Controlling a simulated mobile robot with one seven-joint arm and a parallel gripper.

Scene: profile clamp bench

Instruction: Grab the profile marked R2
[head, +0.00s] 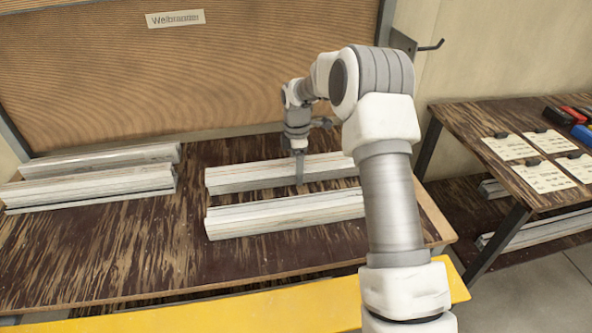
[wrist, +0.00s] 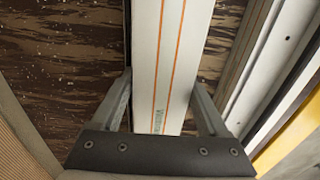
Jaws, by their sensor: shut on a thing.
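My gripper (head: 299,180) points down onto the rear of two pale profiles in the middle of the bench. In the wrist view its two fingers (wrist: 160,88) stand on either side of this profile (wrist: 172,50), which is white with two orange lines. The gripper is shut on this rear middle profile (head: 240,177). Small lettering on it near the gripper is too blurred to read, and I see no readable R2 mark. The front middle profile (head: 285,214) lies parallel, a little nearer, and also shows at the right of the wrist view (wrist: 262,85).
More profiles (head: 90,187) lie at the left of the wooden bench (head: 110,260). A yellow strip (head: 230,310) runs along its front edge. A side table (head: 470,135) with cards stands at the right. A brown panel (head: 190,70) rises behind. The bench's front left is clear.

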